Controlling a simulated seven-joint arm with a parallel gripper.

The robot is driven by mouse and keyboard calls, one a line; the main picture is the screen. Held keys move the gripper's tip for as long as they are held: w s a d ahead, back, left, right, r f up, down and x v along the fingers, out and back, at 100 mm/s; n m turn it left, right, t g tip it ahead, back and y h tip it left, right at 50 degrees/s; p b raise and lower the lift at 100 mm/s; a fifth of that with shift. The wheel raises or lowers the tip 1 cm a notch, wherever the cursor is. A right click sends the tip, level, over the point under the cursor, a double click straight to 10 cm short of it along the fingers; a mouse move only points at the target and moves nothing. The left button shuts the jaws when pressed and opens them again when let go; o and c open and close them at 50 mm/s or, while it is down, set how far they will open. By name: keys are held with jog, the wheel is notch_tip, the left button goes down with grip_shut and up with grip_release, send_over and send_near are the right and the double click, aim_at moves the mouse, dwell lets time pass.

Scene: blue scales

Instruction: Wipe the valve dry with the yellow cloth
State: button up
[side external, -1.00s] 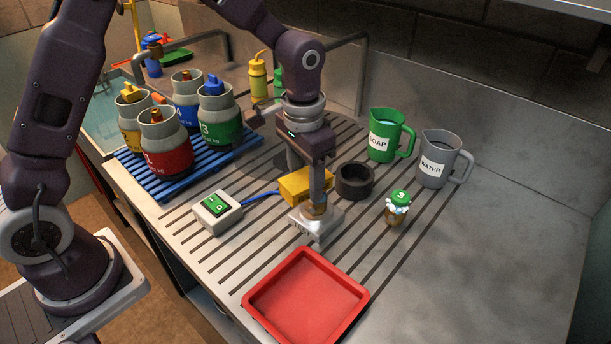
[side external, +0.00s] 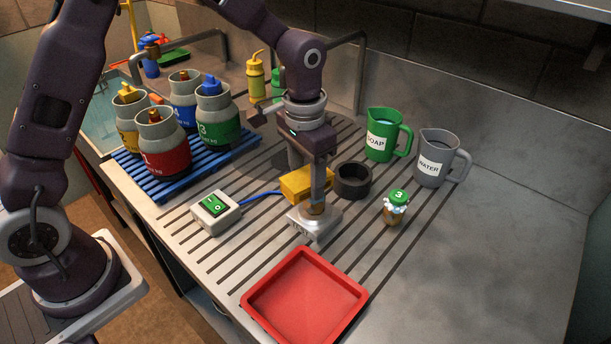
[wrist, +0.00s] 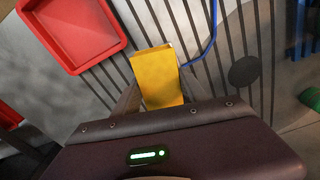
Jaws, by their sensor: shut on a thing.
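The yellow cloth (side external: 300,184) looks like a folded block. My gripper (side external: 318,208) is shut on it, low over the bench; the near finger covers part of it. In the wrist view the cloth (wrist: 157,76) sits between my fingers. A small brown valve with a green cap marked 3 (side external: 397,208) stands upright on the bench to the right of my gripper, apart from it, with white foam around its neck. A silver toothed base (side external: 313,224) lies under my gripper; whether it touches is unclear.
A red tray (side external: 305,298) lies in front, and a black ring (side external: 353,180) stands close behind right. A switch box (side external: 215,210) with a blue cord is left. Gas bottles on a blue rack (side external: 165,185), a green soap jug (side external: 382,136) and grey water jug (side external: 433,162) stand behind.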

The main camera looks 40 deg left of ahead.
jog(key=shift+w+d+f, duration=0.1)
jog(key=shift+w+f, duration=0.05)
jog(key=shift+w, duration=0.3)
jog(key=shift+s+a, duration=0.25)
jog(key=shift+s, duration=0.65)
jog(key=shift+w+d, duration=0.2)
jog(key=shift+w, duration=0.7)
jog(key=shift+s+a+r, duration=0.15)
jog(key=shift+s+r, duration=0.15)
jog(key=shift+s, duration=0.5)
jog(key=shift+w+d, duration=0.2)
jog(key=shift+w, duration=0.65)
jog(key=shift+s+a+f, duration=0.15)
jog(key=shift+s+a, duration=0.05)
jog(key=shift+s, duration=0.65)
